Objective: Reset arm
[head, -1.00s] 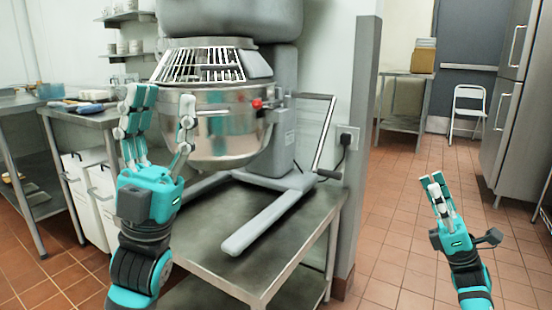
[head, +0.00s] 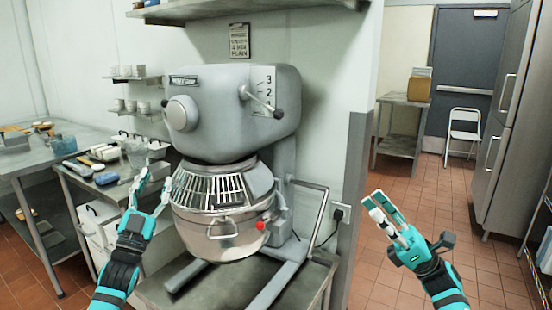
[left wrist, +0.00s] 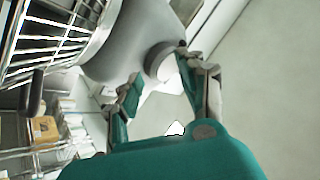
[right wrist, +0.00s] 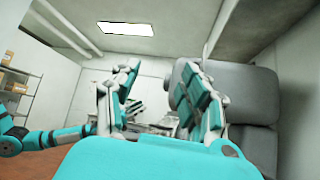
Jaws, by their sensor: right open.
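My left gripper (head: 147,188) is raised at the left side of the mixer in the head view, fingers pointing up. In the left wrist view its fingers (left wrist: 160,95) stand apart with nothing between them. My right gripper (head: 385,208) is raised over the floor to the right of the mixer. In the right wrist view its fingers (right wrist: 155,100) are spread and empty. The large grey mixer (head: 240,95) stands on a metal table (head: 160,285), with a steel bowl (head: 225,238) and a wire guard (head: 208,190).
A worktable with trays and containers (head: 105,178) is on the left. Wall shelves with cups (head: 130,105) hang behind. On the right are a grey wall edge (head: 355,190), a folding chair (head: 462,132) and a steel fridge (head: 505,110). The tiled floor (head: 400,180) between is clear.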

